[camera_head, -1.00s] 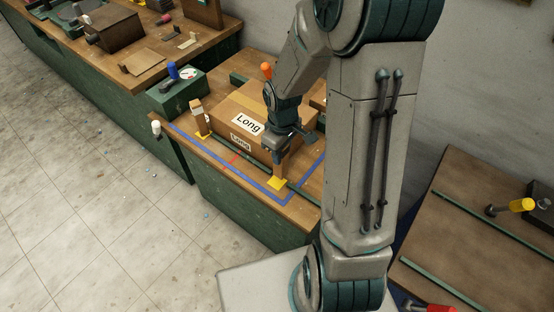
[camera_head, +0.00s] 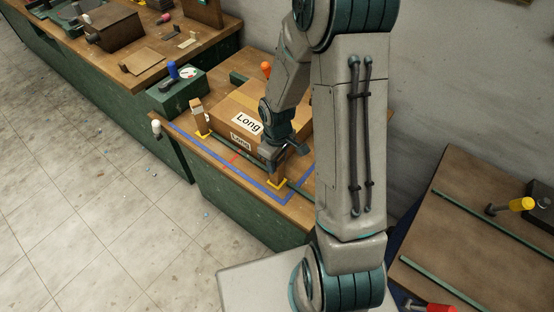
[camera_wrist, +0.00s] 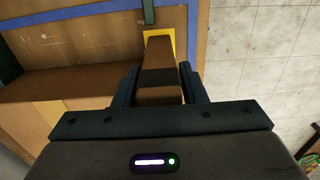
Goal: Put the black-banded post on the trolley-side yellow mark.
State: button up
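The black-banded post (camera_wrist: 160,58) is brown with a dark band, between the two fingers of my gripper (camera_wrist: 160,92) in the wrist view. My gripper (camera_head: 272,152) is shut on its upper part, fingers close against both sides. In the head view the post (camera_head: 276,172) is upright at the front right bench corner. Its foot is over the near yellow mark (camera_head: 285,184), whose yellow edge (camera_wrist: 173,36) shows around the foot in the wrist view. I cannot tell whether the foot touches the mark. A second post (camera_head: 197,113) stands at another yellow mark (camera_head: 203,134) at left.
A large carton labelled "Long" (camera_head: 228,108) sits right behind my gripper. Blue tape (camera_head: 252,182) and a green rail (camera_head: 222,152) run along the bench front. A green box (camera_head: 177,95) stands at left. Another table (camera_head: 455,215) with green strips is at right.

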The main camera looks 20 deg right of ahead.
jog(key=shift+o, duration=0.9)
notch_tip(320, 180, up, 13)
jog(key=shift+f, duration=0.2)
jog(key=s+r+m+t, duration=0.3)
jog(key=s+r+m, duration=0.4)
jog(key=s+r, duration=0.5)
jog(key=shift+s, duration=1.2)
